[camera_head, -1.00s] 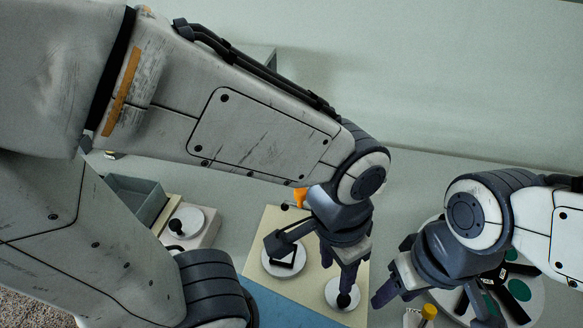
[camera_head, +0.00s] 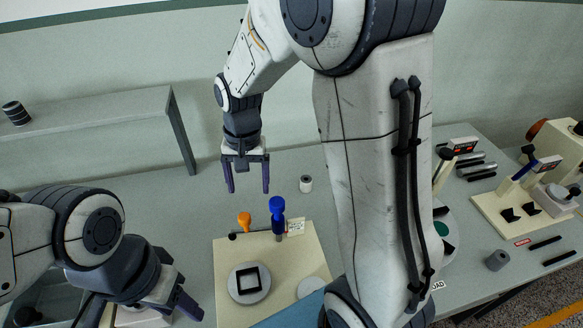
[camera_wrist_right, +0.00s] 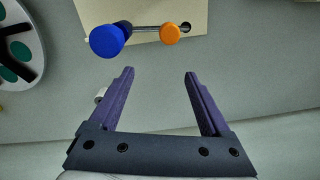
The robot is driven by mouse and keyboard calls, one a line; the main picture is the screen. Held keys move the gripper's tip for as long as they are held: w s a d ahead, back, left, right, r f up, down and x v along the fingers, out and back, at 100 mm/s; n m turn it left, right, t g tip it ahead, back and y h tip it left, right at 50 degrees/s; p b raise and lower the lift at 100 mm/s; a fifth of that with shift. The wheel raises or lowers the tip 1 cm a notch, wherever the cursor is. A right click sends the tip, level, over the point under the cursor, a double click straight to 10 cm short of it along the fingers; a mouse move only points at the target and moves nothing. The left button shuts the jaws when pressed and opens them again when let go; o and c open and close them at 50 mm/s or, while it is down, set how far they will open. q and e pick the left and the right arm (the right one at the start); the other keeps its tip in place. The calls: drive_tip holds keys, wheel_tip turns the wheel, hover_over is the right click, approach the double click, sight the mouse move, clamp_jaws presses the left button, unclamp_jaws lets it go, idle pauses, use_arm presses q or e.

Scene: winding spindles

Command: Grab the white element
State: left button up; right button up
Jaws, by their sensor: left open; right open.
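A small white cylinder with a dark hole in its top (camera_head: 306,183) stands on the grey table in the head view. My right gripper (camera_head: 247,187) is open and empty, left of the cylinder and above the table. In the right wrist view, its purple fingers (camera_wrist_right: 160,72) are spread with bare table between them. The white cylinder (camera_wrist_right: 100,95) shows there just outside the left finger, partly hidden by it. My left gripper (camera_head: 140,308) is open at the lower left of the head view, its jaws partly cut off by the frame edge.
A cream board (camera_head: 290,265) carries a blue-topped post (camera_head: 277,208), an orange knob (camera_head: 244,219) and a grey disc with a black square frame (camera_head: 249,283). My right arm hides the middle of the table. A cream fixture (camera_head: 515,215) stands at the right.

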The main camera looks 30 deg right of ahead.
drive_tip(key=w+d+f+m+p, duration=0.2)
drive_tip(key=w+d+m, duration=0.4)
drive_tip(key=d, duration=0.5)
drive_tip(key=m, duration=0.4)
hover_over(306, 179)
drive_tip(key=f, duration=0.4)
drive_tip(key=shift+w+d+f, duration=0.1)
drive_tip(key=shift+d, duration=0.1)
wheel_tip(306, 179, down, 4)
drive_tip(key=b, duration=0.3)
drive_tip(key=shift+a, duration=0.1)
wheel_tip(306, 179, down, 6)
drive_tip(key=b, duration=0.6)
drive_tip(key=shift+a, duration=0.1)
use_arm(q)
wheel_tip(306, 179, down, 6)
drive_tip(key=shift+d+r, duration=0.1)
use_arm(e)
drive_tip(key=shift+r, duration=0.2)
clamp_jaws()
